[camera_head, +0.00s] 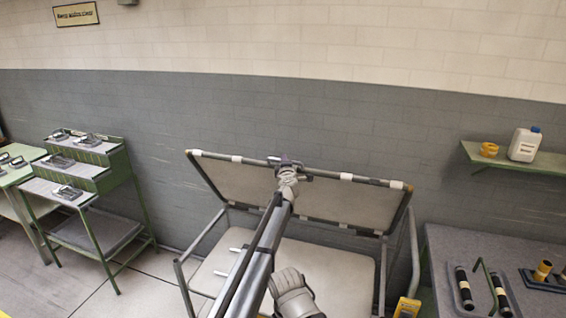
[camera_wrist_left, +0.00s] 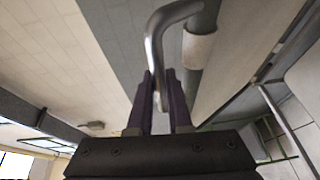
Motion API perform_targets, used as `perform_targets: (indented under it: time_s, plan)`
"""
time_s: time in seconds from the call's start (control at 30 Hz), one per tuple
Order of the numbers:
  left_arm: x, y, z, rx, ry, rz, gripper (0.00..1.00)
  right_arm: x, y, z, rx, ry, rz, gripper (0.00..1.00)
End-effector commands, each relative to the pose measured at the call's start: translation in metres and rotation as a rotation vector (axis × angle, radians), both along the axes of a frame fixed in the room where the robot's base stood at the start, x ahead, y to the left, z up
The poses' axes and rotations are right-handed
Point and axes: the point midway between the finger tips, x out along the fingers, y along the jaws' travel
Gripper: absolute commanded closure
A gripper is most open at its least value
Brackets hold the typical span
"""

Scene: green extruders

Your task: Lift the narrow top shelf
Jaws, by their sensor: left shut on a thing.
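The top shelf (camera_head: 235,183) is a pale panel with a dark tubular rim and white sleeves, on a grey metal frame. It is tilted up steeply, with its wider edge raised and its other edge low near the frame posts. My left gripper (camera_head: 288,164) is at the middle of the raised edge. In the left wrist view, the purple-grey fingers of my left gripper (camera_wrist_left: 160,95) are shut on a bent metal handle (camera_wrist_left: 153,45). The handle runs beside the rim tube with a white sleeve (camera_wrist_left: 198,48).
Below the raised shelf is a pale lower surface (camera_head: 335,270) in the frame. A green tiered stand (camera_head: 92,185) is at left. A grey table (camera_head: 450,250) with black cylinders is at right, below a wall shelf (camera_head: 545,166) holding a white jug (camera_head: 524,146).

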Motion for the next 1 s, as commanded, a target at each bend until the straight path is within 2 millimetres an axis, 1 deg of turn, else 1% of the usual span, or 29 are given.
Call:
perform_targets:
  time_s: [0.33, 0.37, 0.6, 0.87, 1.0]
  plan:
    - [-0.0003, -0.0001, 0.0001, 0.0, 0.0, -0.001, 1.0, 0.0, 0.0, 0.0002, 0.0, 0.0, 0.0, 1.0]
    - [-0.0003, -0.0001, 0.0001, 0.0, 0.0, -0.002, 0.8, 0.0, 0.0, 0.0002, 0.0, 0.0, 0.0, 1.0]
    - [-0.0003, -0.0002, 0.0001, 0.0, 0.0, -0.001, 0.53, 0.0, 0.0, 0.0002, 0.0, 0.0, 0.0, 1.0]
    - [-0.0012, -0.0001, 0.0002, 0.0, 0.0, -0.001, 0.53, 0.0, 0.0, 0.0003, 0.0, 0.0, 0.0, 1.0]
    - [-0.0081, 0.0021, 0.0009, 0.0, 0.0, -0.001, 0.53, 0.0001, 0.0, 0.0009, 0.0, 0.0, 0.0, 1.0]
